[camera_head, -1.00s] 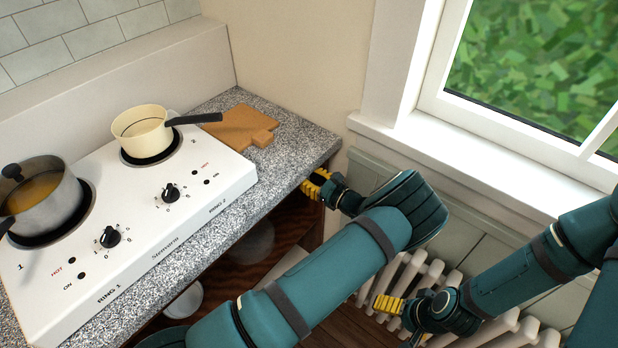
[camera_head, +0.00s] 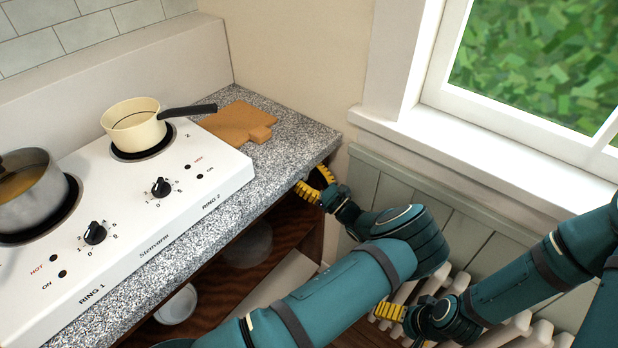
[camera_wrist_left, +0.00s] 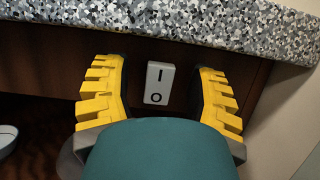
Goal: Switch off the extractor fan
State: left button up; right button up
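A white rocker switch (camera_wrist_left: 158,83) marked I and O is on the dark wood under the counter edge in the left wrist view. My left gripper (camera_head: 314,183) is at the counter's right front corner, just below its edge. In the left wrist view its yellow fingers (camera_wrist_left: 160,92) are spread, one on each side of the switch, with nothing between them but the switch beyond. I cannot tell whether they touch the wood. My right gripper (camera_head: 390,311) is low in front of the radiator, its opening unclear. The extractor fan itself is not in view, and the head view does not show the switch.
A speckled counter (camera_head: 290,135) carries a white two-ring hob (camera_head: 130,215), a steel pot (camera_head: 30,190), a cream saucepan (camera_head: 133,122) and a wooden board (camera_head: 238,122). Below is an open shelf with a bowl (camera_head: 178,305). A radiator (camera_head: 505,330) stands under the window.

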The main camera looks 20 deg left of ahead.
pick_arm(q)
jog(key=v, duration=0.7)
jog(key=shift+d, duration=0.25)
jog(key=shift+s+f, duration=0.1)
dwell(0.4)
